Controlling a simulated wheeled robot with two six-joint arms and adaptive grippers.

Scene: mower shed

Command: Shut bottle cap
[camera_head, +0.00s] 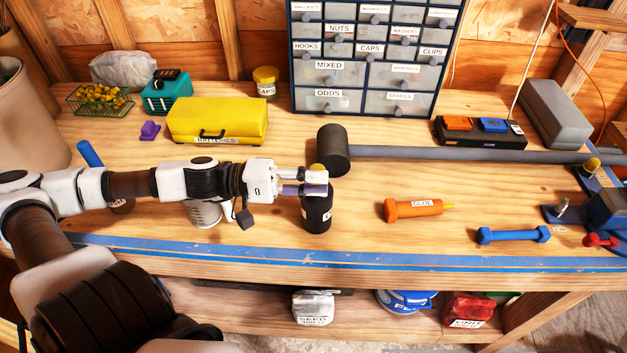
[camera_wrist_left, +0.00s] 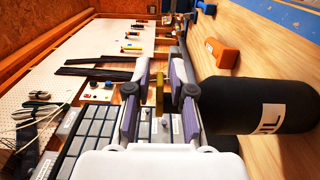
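A black bottle (camera_head: 317,217) with a white label stands upright on the workbench near its front edge. It also shows in the left wrist view, where the bottle (camera_wrist_left: 245,98) lies across the right side. Its yellow cap (camera_head: 318,167) shows just above my left gripper (camera_head: 318,182). In the left wrist view the yellow cap (camera_wrist_left: 159,93) is a thin upright strip between the two fingers of my left gripper (camera_wrist_left: 160,95), with gaps on both sides. The left gripper is open at the bottle's top. The fingers hide the bottle's mouth. My right gripper is not in view.
A grey pipe (camera_head: 450,154) with a dark round end (camera_head: 333,150) lies just behind the bottle. An orange glue bottle (camera_head: 413,208) and a blue bolt-shaped bar (camera_head: 513,235) lie to the right. A white can (camera_head: 204,214) stands under my left arm. Drawers (camera_head: 370,75) stand behind.

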